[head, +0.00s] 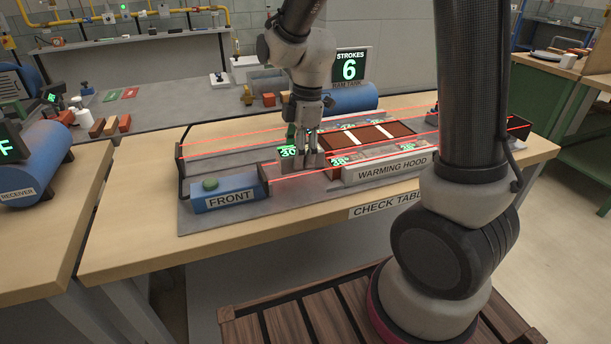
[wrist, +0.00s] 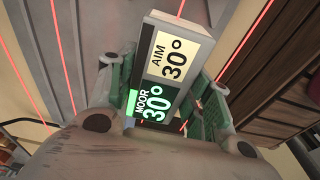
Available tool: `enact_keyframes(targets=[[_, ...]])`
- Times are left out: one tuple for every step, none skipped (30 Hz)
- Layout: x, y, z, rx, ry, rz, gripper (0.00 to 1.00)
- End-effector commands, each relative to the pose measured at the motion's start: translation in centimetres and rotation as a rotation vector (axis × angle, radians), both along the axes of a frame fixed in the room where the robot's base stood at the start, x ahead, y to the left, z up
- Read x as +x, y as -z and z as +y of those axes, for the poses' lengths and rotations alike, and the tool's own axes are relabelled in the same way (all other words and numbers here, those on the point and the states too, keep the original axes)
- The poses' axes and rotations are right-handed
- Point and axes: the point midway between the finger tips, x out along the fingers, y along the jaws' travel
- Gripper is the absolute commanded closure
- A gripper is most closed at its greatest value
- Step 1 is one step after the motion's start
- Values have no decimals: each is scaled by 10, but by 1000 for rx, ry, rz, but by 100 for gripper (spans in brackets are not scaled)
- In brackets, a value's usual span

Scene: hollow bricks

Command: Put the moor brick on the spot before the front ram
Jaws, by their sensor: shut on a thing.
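My gripper (head: 308,158) is over the grey rig on the check table, right of the front ram. In the wrist view my gripper (wrist: 165,85) is shut, with green pads on both sides of the moor brick (wrist: 152,102). The brick's display reads "AIM 30°" on cream and "MOOR 30°" on green. In the head view the moor brick's green display (head: 288,152) shows beside my fingers, which hide much of it. The front ram (head: 228,197) is a blue block with a green button, at the rig's left end. I cannot make out the spot before it.
The warming hood (head: 390,167) stands right of my gripper, with brown bricks (head: 400,130) behind its label. Red beams run along the rig's length. A sign reads "STROKES 6" (head: 349,68). A blue receiver tank (head: 35,165) is at far left. Grey plate between ram and gripper looks clear.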

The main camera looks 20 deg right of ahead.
Motion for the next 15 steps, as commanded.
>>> enact_keyframes(targets=[[0,8,0,-1,0,2,91],[0,12,0,-1,0,0,91],[0,15,0,-1,0,0,91],[0,17,0,0,0,0,91],[0,20,0,0,0,-1,91],[0,25,0,-1,-1,1,91],[0,29,0,-1,-1,2,91],[0,33,0,-1,0,1,91],[0,40,0,-1,0,2,91],[0,44,0,-1,0,2,91],[0,48,0,0,0,1,91],[0,52,0,-1,0,1,91],[0,54,0,-1,-1,0,91],[1,56,0,0,-1,-1,91],[1,56,0,0,-2,-2,91]])
